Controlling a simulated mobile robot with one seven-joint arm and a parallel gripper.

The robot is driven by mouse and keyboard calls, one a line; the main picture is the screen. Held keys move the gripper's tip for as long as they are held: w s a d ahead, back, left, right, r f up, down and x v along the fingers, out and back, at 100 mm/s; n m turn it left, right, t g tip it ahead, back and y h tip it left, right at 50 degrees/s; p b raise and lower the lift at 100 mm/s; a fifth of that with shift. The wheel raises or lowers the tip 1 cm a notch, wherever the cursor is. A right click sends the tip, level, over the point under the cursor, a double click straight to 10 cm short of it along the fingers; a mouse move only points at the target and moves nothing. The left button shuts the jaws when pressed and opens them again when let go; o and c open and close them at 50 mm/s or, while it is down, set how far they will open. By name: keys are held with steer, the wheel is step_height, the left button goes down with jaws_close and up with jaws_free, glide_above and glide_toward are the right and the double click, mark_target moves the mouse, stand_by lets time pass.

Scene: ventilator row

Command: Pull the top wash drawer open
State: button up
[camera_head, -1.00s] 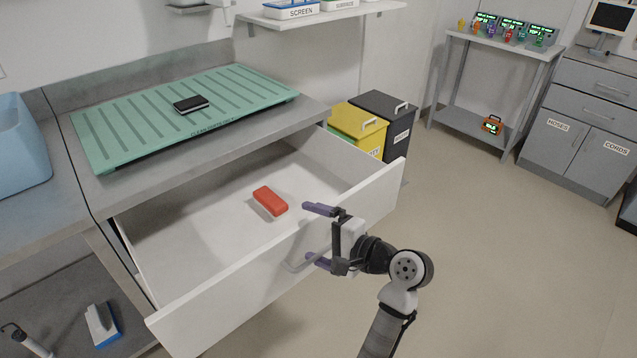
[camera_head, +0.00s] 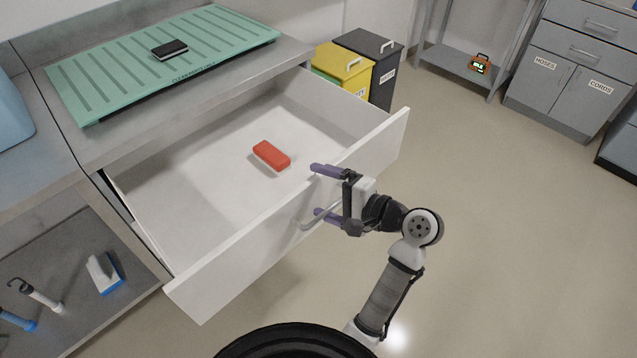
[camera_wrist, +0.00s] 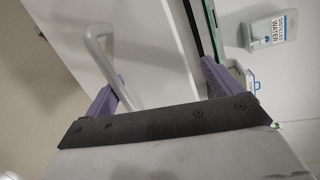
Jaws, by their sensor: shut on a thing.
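The top wash drawer (camera_head: 265,245) is white and stands well out from under the counter, its inside in plain view. A red block (camera_head: 271,155) lies inside it. My gripper (camera_head: 328,192) is at the right half of the drawer front, with purple fingers. The pale bar handle (camera_head: 310,218) meets the lower finger there. In the wrist view, the handle (camera_wrist: 97,48) runs down between the fingers of my gripper (camera_wrist: 160,82), close to the left one.
A green draining mat (camera_head: 165,60) with a dark block (camera_head: 169,49) lies on the counter. Yellow (camera_head: 345,65) and dark grey (camera_head: 372,60) bins stand beyond the drawer's right end. A lower shelf (camera_head: 75,260) holds brushes. The floor (camera_head: 490,200) to the right is clear.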

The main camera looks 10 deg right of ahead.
steer(key=shift+s+d+r+p, duration=0.1)
steer(key=shift+s+d+p, duration=0.25)
steer(key=shift+s, duration=0.4)
steer(key=shift+s+d+p, duration=0.2)
steer(key=shift+s+d, duration=0.25)
steer(key=shift+s, duration=0.3)
steer(key=c, duration=0.3)
steer(key=shift+s+d+f, duration=0.2)
steer(key=shift+s+d, duration=0.4)
steer(key=shift+s, duration=0.1)
steer(key=c, duration=0.4)
steer(key=shift+s+d+p, duration=0.2)
steer(key=shift+s+p, duration=0.05)
steer(key=shift+p, duration=0.1)
steer(key=c, duration=0.3)
steer(key=shift+s+d+f+p, duration=0.3)
steer(key=shift+s+d, duration=0.2)
steer(key=shift+s, duration=0.3)
steer(key=shift+s+d+f+p, duration=0.3)
steer(key=shift+s+d, duration=0.15)
steer(key=shift+s, duration=0.35)
steer(key=shift+c, duration=0.2)
steer(key=shift+r+p, duration=0.1)
steer(key=shift+p, duration=0.45)
